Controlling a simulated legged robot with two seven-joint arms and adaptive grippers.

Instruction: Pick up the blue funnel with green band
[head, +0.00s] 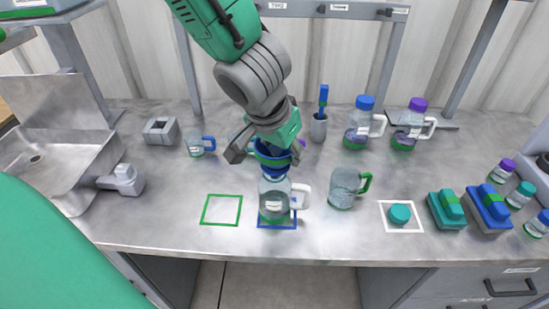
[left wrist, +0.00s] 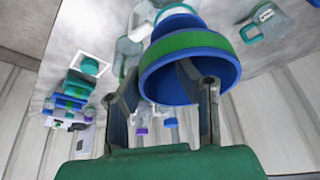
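The blue funnel with a green band (head: 270,168) is upright over the mouth of a clear bottle (head: 273,205), which stands on a blue-outlined square. My left gripper (head: 265,155) is at the funnel from above, with its fingers spread. In the left wrist view the funnel (left wrist: 190,42) shows its wide rim towards me. One finger of the left gripper (left wrist: 160,85) overlaps the rim and the other is to its left, with a gap between them. I cannot tell whether either finger touches it.
A jug with a green handle (head: 343,187) stands to the right of the bottle. A green-outlined square (head: 221,210) to its left is empty. A sink (head: 60,170) is at the left. Lidded bottles (head: 358,130) stand at the back. Blue and green blocks (head: 487,210) are at the right.

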